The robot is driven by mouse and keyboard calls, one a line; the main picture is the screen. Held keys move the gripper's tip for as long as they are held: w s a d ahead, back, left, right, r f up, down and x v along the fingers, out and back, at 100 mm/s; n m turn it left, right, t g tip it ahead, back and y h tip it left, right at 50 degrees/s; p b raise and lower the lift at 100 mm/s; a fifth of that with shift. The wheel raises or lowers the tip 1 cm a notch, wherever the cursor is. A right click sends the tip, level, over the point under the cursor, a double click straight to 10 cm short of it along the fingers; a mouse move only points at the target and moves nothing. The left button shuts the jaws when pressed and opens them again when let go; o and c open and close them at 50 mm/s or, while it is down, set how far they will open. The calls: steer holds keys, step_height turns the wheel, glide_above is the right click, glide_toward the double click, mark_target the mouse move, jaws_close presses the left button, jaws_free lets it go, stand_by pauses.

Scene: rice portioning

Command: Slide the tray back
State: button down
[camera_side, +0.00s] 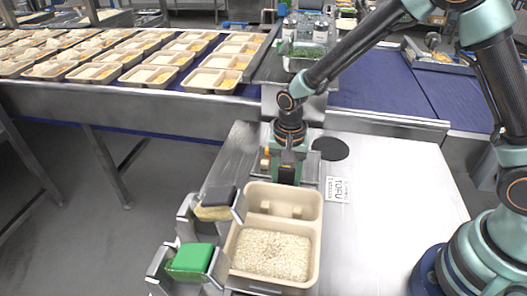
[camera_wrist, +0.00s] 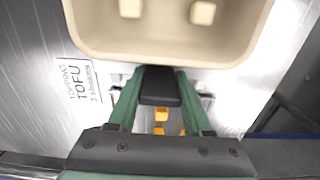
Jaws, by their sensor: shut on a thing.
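A beige two-compartment tray (camera_side: 318,250) stands on the metal bench in the side view. Its front compartment holds white rice (camera_side: 272,255). Its other compartment shows two small pale blocks in the wrist view (camera_wrist: 203,13). The tray's rounded edge also fills the top of the wrist view (camera_wrist: 165,55). My gripper (camera_side: 288,172) points down just behind the tray's far edge. In the wrist view, its green fingers (camera_wrist: 160,100) are shut on a dark block (camera_wrist: 160,84) close to the tray's edge. I cannot tell whether the block touches the tray.
Left of the tray, metal holders carry a dark-topped item (camera_side: 215,200) and a green-topped one (camera_side: 190,260). Orange pieces (camera_wrist: 160,130) lie behind the dark block. A "TOFU" label (camera_side: 337,190) is on the bench. Filled trays (camera_side: 150,75) line the conveyor. The bench right of the tray is clear.

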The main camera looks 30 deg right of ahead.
steer(key=s+a, duration=0.7)
steer(key=shift+s+a, duration=0.4)
steer(key=shift+c, duration=1.6)
jaws_free()
steer(key=shift+r, duration=0.1)
step_height(320, 180, up, 12)
steer(key=shift+d, duration=0.1)
